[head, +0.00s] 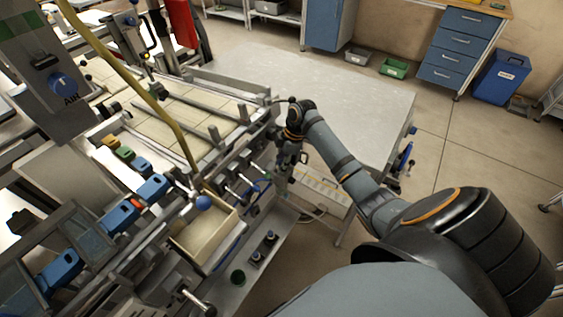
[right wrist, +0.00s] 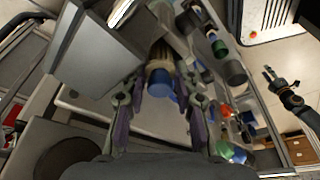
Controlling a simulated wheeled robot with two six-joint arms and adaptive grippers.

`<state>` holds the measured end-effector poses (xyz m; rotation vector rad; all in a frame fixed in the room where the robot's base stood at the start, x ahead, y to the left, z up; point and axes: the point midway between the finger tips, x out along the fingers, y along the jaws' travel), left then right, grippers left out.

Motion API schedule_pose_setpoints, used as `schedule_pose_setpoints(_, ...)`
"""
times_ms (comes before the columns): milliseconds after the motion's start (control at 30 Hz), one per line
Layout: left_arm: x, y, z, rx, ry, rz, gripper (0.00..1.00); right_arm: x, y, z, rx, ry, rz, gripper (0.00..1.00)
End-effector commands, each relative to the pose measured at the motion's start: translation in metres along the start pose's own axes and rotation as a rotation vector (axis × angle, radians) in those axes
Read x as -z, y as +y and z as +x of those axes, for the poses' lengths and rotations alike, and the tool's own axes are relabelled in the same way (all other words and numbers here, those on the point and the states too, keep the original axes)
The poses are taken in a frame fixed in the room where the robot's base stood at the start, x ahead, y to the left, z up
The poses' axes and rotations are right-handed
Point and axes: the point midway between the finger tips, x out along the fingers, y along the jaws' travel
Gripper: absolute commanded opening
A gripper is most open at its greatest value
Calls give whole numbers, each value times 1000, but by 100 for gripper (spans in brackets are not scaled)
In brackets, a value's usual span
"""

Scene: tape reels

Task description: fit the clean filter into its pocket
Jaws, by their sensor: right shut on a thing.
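My right gripper (head: 287,166) reaches down beside the front edge of the machine in the head view. In the right wrist view its two fingers (right wrist: 160,115) stand apart, with a filter (right wrist: 160,82) between them. The filter has a blue end and a tan, ribbed body. The gripper is shut on it. The filter's far end runs up toward grey machine parts, and I cannot tell whether it touches them. I cannot make out the pocket clearly in either view.
A grey table (head: 340,85) with a bare top stands behind the right arm. Control knobs (head: 270,237) sit on the panel below. A blue bin (head: 500,78) stands far right.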

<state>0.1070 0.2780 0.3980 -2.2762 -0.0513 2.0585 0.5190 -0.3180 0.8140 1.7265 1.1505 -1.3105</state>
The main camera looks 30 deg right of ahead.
Motion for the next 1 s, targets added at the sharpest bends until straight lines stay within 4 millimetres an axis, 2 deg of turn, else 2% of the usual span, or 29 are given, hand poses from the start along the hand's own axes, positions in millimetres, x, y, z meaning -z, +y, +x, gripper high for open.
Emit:
schedule_pose_setpoints(333, -1, 0, 2, 0, -1, 0, 40, -1, 0, 4, -1, 0, 0, 1)
schedule_pose_setpoints(367, -1, 0, 2, 0, -1, 0, 40, -1, 0, 4, -1, 0, 0, 31)
schedule_pose_setpoints(500, -1, 0, 2, 0, -1, 0, 40, -1, 0, 4, -1, 0, 0, 50)
schedule_pose_setpoints(567, -1, 0, 2, 0, -1, 0, 40, -1, 0, 4, -1, 0, 0, 56)
schedule_pose_setpoints(867, -2, -2, 2, 3, -3, 1, 40, -1, 0, 2, -1, 0, 0, 56)
schedule_pose_setpoints(1000, -2, -2, 2, 2, -2, 0, 40, 4, 2, -17, -5, -1, -2, 56)
